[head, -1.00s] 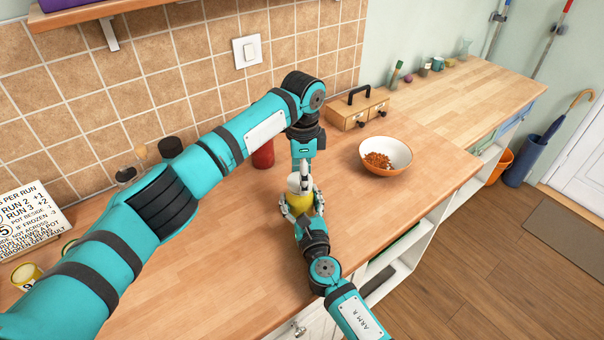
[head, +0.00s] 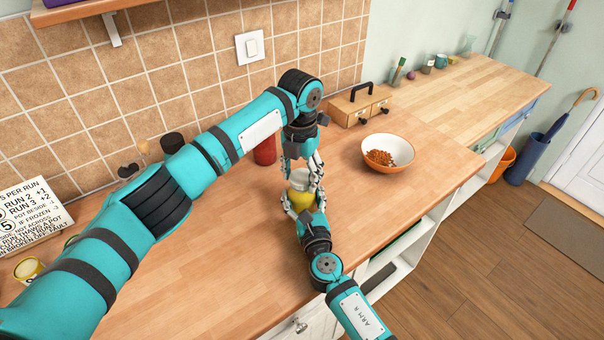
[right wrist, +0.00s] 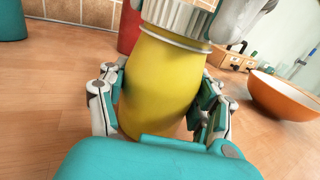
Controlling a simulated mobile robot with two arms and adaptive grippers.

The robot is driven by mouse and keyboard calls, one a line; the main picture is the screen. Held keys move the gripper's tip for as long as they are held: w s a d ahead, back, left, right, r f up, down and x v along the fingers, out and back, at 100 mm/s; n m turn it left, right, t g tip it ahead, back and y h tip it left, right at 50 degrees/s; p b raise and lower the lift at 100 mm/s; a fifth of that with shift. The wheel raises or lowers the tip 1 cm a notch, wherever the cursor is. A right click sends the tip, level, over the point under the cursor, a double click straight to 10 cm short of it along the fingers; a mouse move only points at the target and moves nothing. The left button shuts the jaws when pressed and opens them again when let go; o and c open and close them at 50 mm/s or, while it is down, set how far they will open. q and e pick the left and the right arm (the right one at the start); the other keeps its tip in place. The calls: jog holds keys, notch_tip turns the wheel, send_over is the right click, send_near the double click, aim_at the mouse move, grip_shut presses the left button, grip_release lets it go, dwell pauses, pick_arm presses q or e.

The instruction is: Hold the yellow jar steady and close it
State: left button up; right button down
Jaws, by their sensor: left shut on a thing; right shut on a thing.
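The yellow jar (head: 300,200) stands upright on the wooden counter; its body fills the middle of the right wrist view (right wrist: 160,85). My right gripper (head: 301,208) is shut around the jar's body, with a finger on each side in the right wrist view (right wrist: 162,112). A ribbed silvery lid (right wrist: 182,17) sits at the jar's mouth, just above its pale rim. My left gripper (head: 301,178) points down from above and is shut on the lid. Whether the lid is fully seated cannot be told.
A red container (head: 265,151) stands behind the jar. An orange-and-white bowl (head: 397,167) of small brown bits is to the right. A wooden drawer box (head: 357,106) is at the wall. The counter left of the jar is largely clear.

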pick_arm(q)
jog(key=shift+w+m, duration=0.1)
jog(key=shift+m, duration=0.3)
jog(key=o, duration=0.8)
jog(key=shift+r, duration=2.3)
jog(key=shift+o, duration=0.2)
